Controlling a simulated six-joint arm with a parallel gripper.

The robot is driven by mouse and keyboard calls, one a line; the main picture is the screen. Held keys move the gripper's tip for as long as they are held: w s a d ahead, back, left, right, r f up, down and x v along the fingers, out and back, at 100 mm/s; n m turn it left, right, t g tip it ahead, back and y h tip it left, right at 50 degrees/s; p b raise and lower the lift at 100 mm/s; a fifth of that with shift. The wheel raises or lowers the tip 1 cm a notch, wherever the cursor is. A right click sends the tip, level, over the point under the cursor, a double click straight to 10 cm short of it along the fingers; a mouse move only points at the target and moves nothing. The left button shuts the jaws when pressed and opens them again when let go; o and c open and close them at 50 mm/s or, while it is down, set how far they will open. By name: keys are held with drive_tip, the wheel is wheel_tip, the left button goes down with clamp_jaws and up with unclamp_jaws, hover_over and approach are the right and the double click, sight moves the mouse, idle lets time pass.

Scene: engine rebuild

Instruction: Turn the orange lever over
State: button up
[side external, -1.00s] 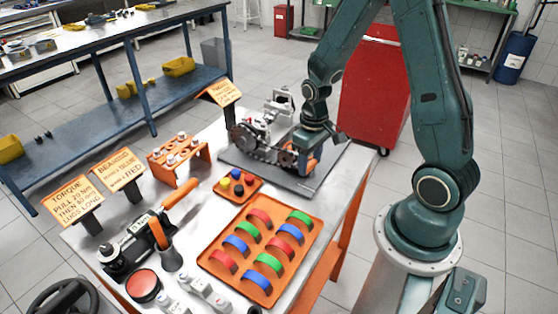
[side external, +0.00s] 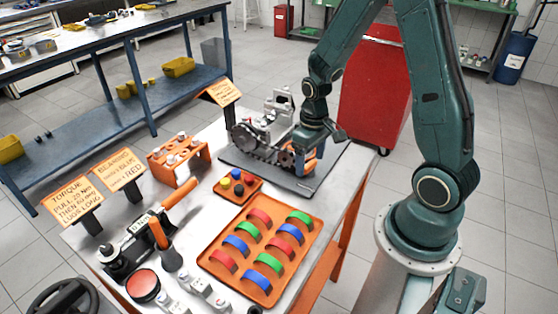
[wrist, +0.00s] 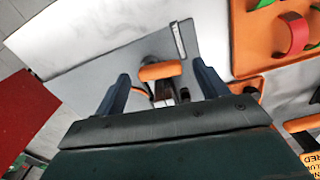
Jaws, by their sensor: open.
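The orange lever (wrist: 160,71) shows in the wrist view as a rounded orange bar between the tips of my gripper (wrist: 163,76). My gripper is open, with a gap visible on both sides of the lever. In the side external view my gripper (side external: 312,148) is low over the engine assembly (side external: 262,137) at its right end. Orange shows just below the gripper there, but the fingers and wrist partly hide it. I cannot tell whether a finger touches the lever.
The engine assembly stands on a dark grey mat (side external: 305,188). An orange tray (side external: 228,255) with red, green and blue arched pieces lies in front. A small tray (side external: 250,197) with coloured caps and an orange rack (side external: 190,172) stand left. A red cabinet (side external: 375,95) stands behind.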

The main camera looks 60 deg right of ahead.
sight(310, 164)
wheel_tip(310, 164, up, 13)
drive_tip(key=shift+r, duration=0.2)
idle(0.6)
drive_tip(key=shift+a+r, duration=0.1)
drive_tip(key=s+a+r+n+t, duration=0.1)
drive_tip(key=s+a+r+t, duration=0.4)
drive_tip(key=s+a+r, duration=0.5)
drive_tip(key=shift+s+a+n+t, duration=0.2)
drive_tip(key=shift+s+n+t, duration=0.1)
drive_tip(key=shift+s, duration=0.6)
